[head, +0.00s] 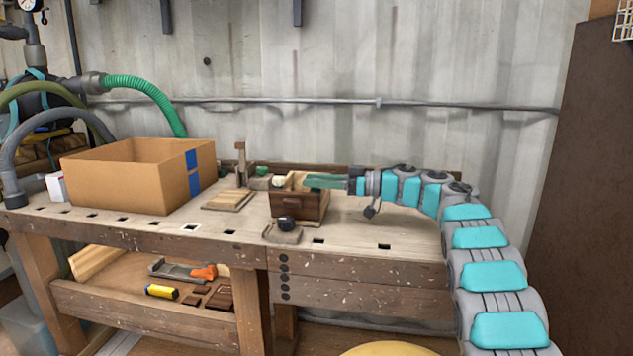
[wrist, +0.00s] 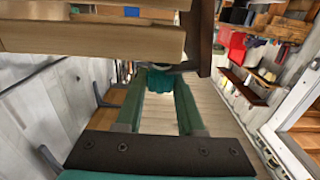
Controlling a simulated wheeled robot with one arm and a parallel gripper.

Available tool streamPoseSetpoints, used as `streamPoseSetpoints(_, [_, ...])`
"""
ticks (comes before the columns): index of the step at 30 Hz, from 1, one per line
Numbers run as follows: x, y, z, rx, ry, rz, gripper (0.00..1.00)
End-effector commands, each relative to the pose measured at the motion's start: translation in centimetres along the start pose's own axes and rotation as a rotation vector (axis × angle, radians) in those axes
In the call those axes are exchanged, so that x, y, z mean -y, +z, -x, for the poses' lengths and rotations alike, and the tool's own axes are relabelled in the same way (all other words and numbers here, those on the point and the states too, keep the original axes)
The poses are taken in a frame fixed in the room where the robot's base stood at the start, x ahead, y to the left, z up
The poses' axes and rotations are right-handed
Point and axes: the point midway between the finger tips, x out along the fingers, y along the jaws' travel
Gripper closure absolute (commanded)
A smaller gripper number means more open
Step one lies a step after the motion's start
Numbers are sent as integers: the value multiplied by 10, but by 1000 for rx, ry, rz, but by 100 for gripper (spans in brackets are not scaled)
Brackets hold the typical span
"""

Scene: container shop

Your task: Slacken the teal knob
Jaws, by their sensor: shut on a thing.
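The teal knob (wrist: 160,82) is between the tips of my gripper's two green fingers in the wrist view. My gripper (wrist: 160,78) is shut on it. In the head view my gripper (head: 308,181) reaches in from the right, level, over the top of a dark brown wooden block (head: 298,207) on the workbench. Pale wooden bars (wrist: 95,40) fill the upper left of the wrist view, close beside the fingers. In the head view the fingers largely hide the knob, and its turn cannot be judged.
An open cardboard box (head: 125,185) stands on the workbench (head: 160,231) at left. A wooden stand (head: 229,199) and a small block with a black knob (head: 284,232) are near the brown block. Hand tools lie on the lower shelf. The bench's right part is fairly clear.

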Motion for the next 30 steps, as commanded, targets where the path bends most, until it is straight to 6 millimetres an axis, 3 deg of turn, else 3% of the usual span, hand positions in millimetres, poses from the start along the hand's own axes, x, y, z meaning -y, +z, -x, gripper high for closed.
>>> streamPoseSetpoints(29, [0,0,0,-2,-70,0,100])
streamPoseSetpoints(30, [0,0,0,-2,-70,0,61])
